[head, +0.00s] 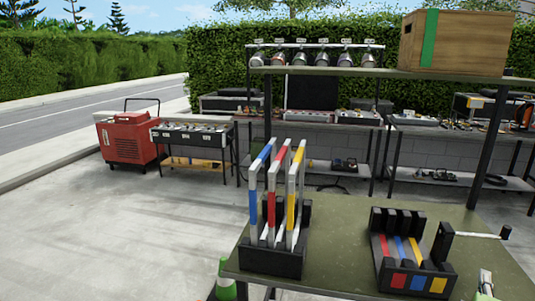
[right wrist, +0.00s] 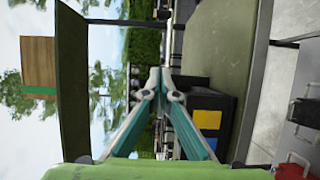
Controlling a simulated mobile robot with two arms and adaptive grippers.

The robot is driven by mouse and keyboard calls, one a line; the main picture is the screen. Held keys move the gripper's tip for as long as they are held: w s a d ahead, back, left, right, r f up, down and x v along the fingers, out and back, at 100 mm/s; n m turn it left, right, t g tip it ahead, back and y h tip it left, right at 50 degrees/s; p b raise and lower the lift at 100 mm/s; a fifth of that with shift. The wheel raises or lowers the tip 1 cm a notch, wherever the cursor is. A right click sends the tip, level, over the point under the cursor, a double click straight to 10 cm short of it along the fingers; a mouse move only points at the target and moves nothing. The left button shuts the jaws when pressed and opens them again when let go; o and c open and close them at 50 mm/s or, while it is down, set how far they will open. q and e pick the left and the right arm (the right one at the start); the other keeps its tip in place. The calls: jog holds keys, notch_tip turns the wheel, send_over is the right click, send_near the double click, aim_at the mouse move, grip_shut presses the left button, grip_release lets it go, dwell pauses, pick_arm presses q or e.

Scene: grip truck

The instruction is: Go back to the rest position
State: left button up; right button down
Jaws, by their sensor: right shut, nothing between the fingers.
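My right gripper (right wrist: 160,78) is shut and empty in the right wrist view, its teal and grey fingers meeting at the tips. In the head view only a small white and green part of it (head: 486,284) shows at the bottom right, in front of the holder. A black rack (head: 272,261) on the table holds upright grey frames with a blue (head: 253,207), a red (head: 271,207) and a yellow (head: 292,207) grip.
The green table (head: 345,225) also bears a black holder (head: 417,283) with coloured squares. A wooden box (head: 455,42) sits on the shelf above. A red machine (head: 128,140) stands back left; the floor left is clear.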

jog(key=s+a+f+g+y, duration=0.2)
jog(key=a+f, duration=0.1)
jog(key=f, duration=1)
jog(key=s+a+f+g+y, duration=0.2)
jog(key=a+f+y, duration=0.1)
jog(key=f, duration=1)
jog(key=s+a+f+m+g+y, duration=0.1)
jog(key=s+a+f, duration=0.25)
jog(key=f, duration=0.45)
jog(key=s+a+f+m+g+y, duration=0.1)
jog(key=s+a+f, duration=0.2)
jog(key=s+f, duration=0.35)
pick_arm(q)
jog(key=shift+w+d, duration=0.4)
jog(key=shift+w, duration=0.3)
pick_arm(e)
jog(key=s+a+f+m+g+y, duration=0.1)
jog(key=s+a+f, duration=0.4)
jog(key=s, duration=0.6)
jog(key=s+a+f+m+g+y, duration=0.2)
jog(key=s+a+f, duration=0.4)
jog(key=s+f, duration=0.4)
jog(key=s+a+f+m+g+y, duration=0.1)
jog(key=s+a+f+g, duration=0.3)
jog(key=s, duration=0.9)
notch_tip(320, 180, down, 4)
jog(key=shift+s+a+r+m, duration=0.2)
jog(key=shift+s+a+m, duration=0.2)
jog(key=shift+a+m, duration=0.6)
